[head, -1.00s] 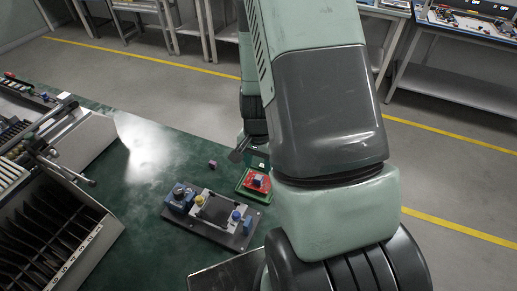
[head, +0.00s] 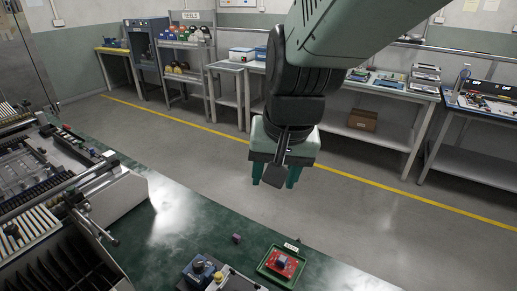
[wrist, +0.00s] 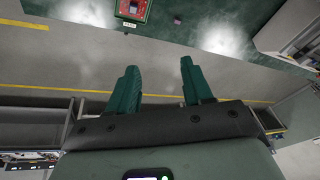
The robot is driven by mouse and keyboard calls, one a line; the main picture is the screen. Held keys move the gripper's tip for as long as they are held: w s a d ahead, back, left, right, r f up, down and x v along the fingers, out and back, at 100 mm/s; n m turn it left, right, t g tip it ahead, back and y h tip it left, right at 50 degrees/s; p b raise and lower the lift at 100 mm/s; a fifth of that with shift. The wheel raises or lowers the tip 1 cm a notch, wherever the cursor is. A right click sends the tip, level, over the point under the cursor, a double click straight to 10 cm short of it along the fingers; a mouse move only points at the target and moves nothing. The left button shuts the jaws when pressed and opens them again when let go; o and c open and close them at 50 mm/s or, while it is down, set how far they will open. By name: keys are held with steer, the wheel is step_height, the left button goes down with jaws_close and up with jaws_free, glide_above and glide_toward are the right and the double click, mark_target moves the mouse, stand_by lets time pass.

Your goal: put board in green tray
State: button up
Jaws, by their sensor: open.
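The board is a small red board (head: 287,264) with a bluish block on it. It lies inside the green tray (head: 263,268) on the dark green table. Board (wrist: 133,6) and tray (wrist: 119,15) also show at the top of the wrist view, cut by the frame edge. My gripper (head: 273,182) hangs beyond the table edge, above the floor, well apart from the tray. In the wrist view its two green fingers (wrist: 158,78) are spread, with nothing between them.
A small dark cube (head: 236,238) lies on the table left of the tray. A fixture with blue and yellow parts (head: 202,272) stands nearer. Machinery (head: 60,195) fills the left side. Benches (head: 385,100) and shelves stand across the floor.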

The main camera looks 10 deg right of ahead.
steer(key=s+a+r+n+t, duration=0.1)
steer(key=s+r+n+t, duration=0.1)
steer(key=s+r, duration=0.6)
steer(key=shift+s+r+n, duration=0.15)
steer(key=shift+s+n, duration=0.6)
steer(key=shift+n, duration=0.15)
